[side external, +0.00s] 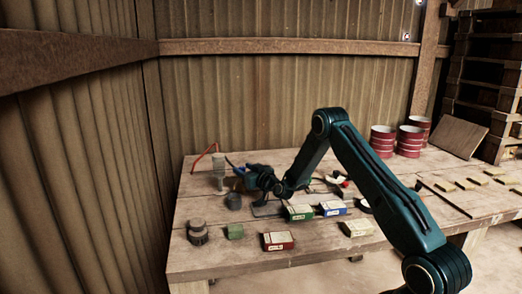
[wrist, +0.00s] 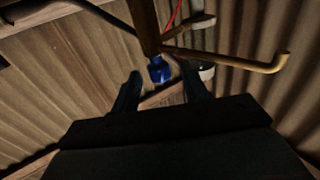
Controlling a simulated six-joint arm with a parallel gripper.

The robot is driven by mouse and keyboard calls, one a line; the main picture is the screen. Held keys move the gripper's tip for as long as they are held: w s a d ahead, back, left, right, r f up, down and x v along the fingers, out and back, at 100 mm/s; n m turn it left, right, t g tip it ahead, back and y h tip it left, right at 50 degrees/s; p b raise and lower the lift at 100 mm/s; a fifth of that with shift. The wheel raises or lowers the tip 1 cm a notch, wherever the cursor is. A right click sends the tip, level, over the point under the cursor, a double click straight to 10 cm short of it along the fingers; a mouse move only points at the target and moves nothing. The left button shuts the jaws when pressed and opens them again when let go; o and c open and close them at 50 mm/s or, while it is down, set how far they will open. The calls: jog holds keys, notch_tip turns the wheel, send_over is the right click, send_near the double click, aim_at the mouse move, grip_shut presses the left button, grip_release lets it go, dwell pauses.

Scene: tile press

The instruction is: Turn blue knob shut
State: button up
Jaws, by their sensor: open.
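The blue knob (wrist: 158,70) shows in the wrist view, under a dark upright post. It lies between the two fingers of my gripper (wrist: 161,76) as seen from the wrist. The fingers are apart, with visible space on both sides of the knob; I cannot tell how deep they are around it. In the side external view, my gripper (side external: 250,177) is low over the left back of the table, and a small blue spot beside its tip appears to be the knob (side external: 240,171). The knob's turn position cannot be read.
A brass-coloured bent rod (wrist: 235,63) crosses right of the knob. On the table (side external: 200,259) are a grey cylinder (side external: 219,178) with a red hose (side external: 203,156), a red box (side external: 278,241), a green box (side external: 298,212) and a blue box (side external: 332,209). Red-striped cans (side external: 382,141) stand behind.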

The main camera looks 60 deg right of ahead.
grip_shut()
jog(key=shift+a+f+m+g+h, duration=0.1)
jog(key=shift+f+m+g+h, duration=0.2)
jog(key=shift+f+m+h, duration=0.15)
jog(key=shift+r+m+h, duration=0.15)
jog(key=shift+m+h, duration=0.1)
jog(key=shift+h, duration=0.3)
dwell(0.4)
grip_release()
jog(key=shift+r, duration=0.15)
jog(key=shift+r, duration=0.1)
